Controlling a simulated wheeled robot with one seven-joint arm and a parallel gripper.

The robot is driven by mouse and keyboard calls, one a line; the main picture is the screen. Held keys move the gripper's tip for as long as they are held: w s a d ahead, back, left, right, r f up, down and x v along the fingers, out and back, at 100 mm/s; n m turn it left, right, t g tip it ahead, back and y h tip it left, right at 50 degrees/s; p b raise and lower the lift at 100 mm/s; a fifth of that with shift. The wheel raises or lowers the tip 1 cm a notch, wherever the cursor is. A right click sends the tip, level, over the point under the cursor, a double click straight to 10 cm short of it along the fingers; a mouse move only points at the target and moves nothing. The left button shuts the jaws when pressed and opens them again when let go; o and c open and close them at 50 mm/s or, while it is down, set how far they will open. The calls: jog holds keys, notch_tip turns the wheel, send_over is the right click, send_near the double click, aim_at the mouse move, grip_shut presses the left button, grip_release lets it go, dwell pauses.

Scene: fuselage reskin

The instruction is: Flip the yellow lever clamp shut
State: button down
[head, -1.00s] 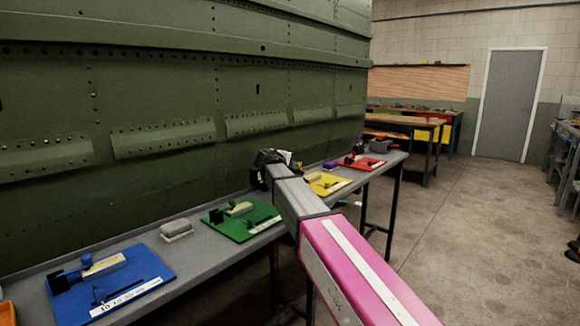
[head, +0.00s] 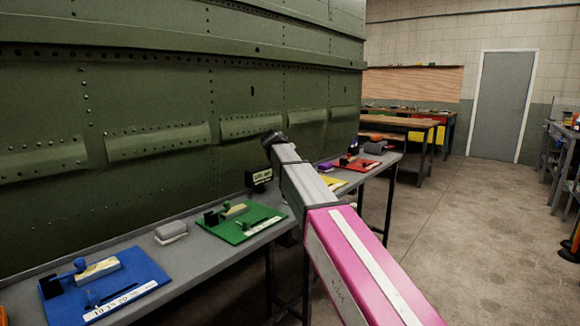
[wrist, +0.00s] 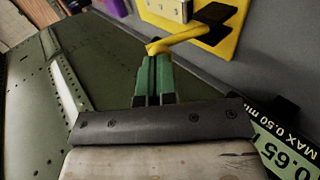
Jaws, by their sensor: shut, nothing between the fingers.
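The yellow lever clamp's board (wrist: 232,42) fills the upper right of the wrist view. Its bent yellow lever (wrist: 183,37) runs leftward from a black part (wrist: 214,14) and ends at my fingertips. My gripper (wrist: 153,62) has green fingers pressed together with nothing held. The tips overlap the lever's left end in the picture; I cannot tell whether they touch it. In the head view only a strip of the yellow board (head: 333,183) shows beside my arm; its clamp and my fingers are hidden there.
A green clamp board (head: 243,224), a grey block (head: 170,233) and a blue board (head: 105,285) lie along the grey bench (head: 190,255). A red board (head: 357,163) is farther off. A labelled black box (head: 258,178) stands behind my arm. The green fuselage wall (head: 160,90) borders the bench.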

jog(key=w+d+g+y, duration=0.2)
jog(key=g, duration=0.1)
jog(key=shift+w+r, duration=0.1)
jog(key=shift+w, duration=0.25)
jog(key=shift+w+d+g+y, duration=0.3)
jog(key=shift+w+g+y, duration=0.2)
jog(key=shift+g+y, duration=0.1)
jog(key=shift+s+f, duration=0.15)
jog(key=shift+f, duration=0.1)
jog(key=shift+r, duration=0.15)
jog(key=shift+r, duration=0.65)
jog(key=w+d+r, duration=0.1)
jog(key=r, duration=0.5)
jog(key=w+d+r, duration=0.1)
jog(key=d+r, duration=0.1)
jog(key=r, duration=0.5)
jog(key=shift+w+r, duration=0.2)
jog(key=shift+w, duration=0.15)
